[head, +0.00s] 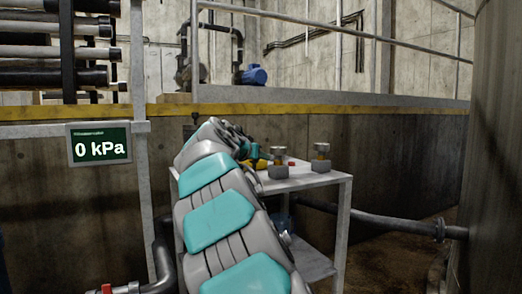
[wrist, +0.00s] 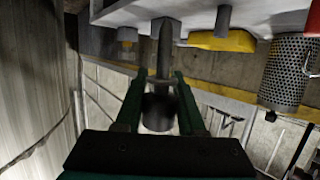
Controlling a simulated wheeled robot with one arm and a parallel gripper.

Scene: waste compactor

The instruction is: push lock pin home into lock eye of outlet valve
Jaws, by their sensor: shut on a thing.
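My gripper (wrist: 162,80) shows in the wrist view, its two dark green fingers shut on the lock pin (wrist: 164,45). The pin is a grey shaft with a tapered tip, a collar between the fingers, and a dark round body behind it. The tip points to the top of the picture, towards the edge of a pale cart top; I cannot tell whether it touches anything. I cannot make out the lock eye.
A metal cart (head: 315,182) stands beyond my arm, with two grey and brass parts (head: 320,157) on top. The wrist view shows a yellow item (wrist: 222,41) and a perforated cylinder (wrist: 284,72). A display (head: 99,144) reads 0 kPa. A large tank (head: 497,140) stands right.

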